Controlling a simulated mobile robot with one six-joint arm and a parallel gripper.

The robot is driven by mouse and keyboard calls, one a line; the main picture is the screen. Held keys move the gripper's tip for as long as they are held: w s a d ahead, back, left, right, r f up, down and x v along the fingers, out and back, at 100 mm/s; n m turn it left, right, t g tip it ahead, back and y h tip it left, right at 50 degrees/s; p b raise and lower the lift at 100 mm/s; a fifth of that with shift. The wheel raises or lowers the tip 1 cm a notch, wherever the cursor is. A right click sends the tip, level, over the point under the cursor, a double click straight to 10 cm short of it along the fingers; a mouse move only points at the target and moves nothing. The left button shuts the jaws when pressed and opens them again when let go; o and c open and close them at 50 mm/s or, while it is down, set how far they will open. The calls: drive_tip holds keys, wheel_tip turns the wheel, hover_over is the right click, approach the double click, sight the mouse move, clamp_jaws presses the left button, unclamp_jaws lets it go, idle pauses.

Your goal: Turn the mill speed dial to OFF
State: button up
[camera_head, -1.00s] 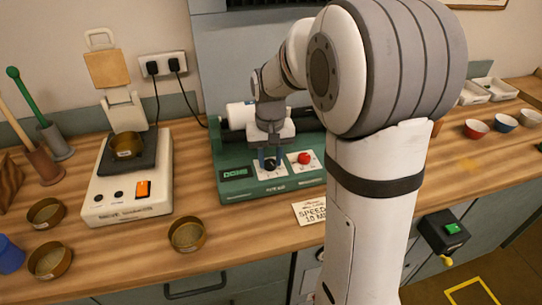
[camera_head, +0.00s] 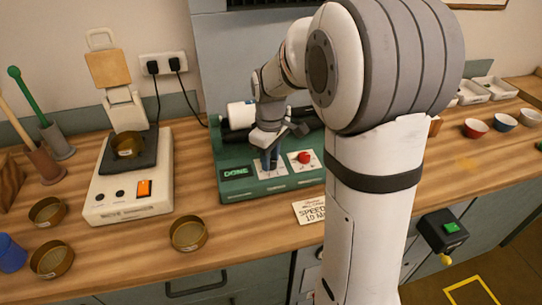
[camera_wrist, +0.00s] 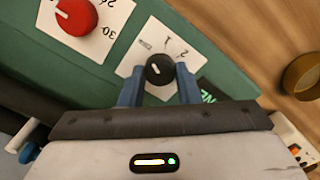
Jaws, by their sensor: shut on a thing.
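The mill (camera_head: 232,190) is a green machine on the bench with a display reading DONE. Its black speed dial (camera_wrist: 159,69) sits on a white scale plate (camera_wrist: 146,33) with small markings, including a 1 and a 2. My gripper (camera_wrist: 159,74) has its two blue fingers shut on opposite sides of the dial. The dial's white pointer line slants toward the upper left of the wrist view, near the small OFF-like label. In the head view my gripper (camera_head: 269,164) stands over the dial and mostly hides it.
A red knob (camera_head: 304,157) on its own white scale is just right of the dial; it also shows in the wrist view (camera_wrist: 76,16). A paper note (camera_head: 311,211) lies in front of the mill. A scale-like white device (camera_head: 130,205) and several brass dishes stand left.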

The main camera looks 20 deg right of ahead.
drive_tip(key=shift+s+f+n, duration=0.1)
drive_tip(key=shift+n, duration=0.3)
drive_tip(key=o, duration=1)
drive_tip(key=shift+c, duration=0.2)
wheel_tip(320, 180, up, 8)
idle(0.4)
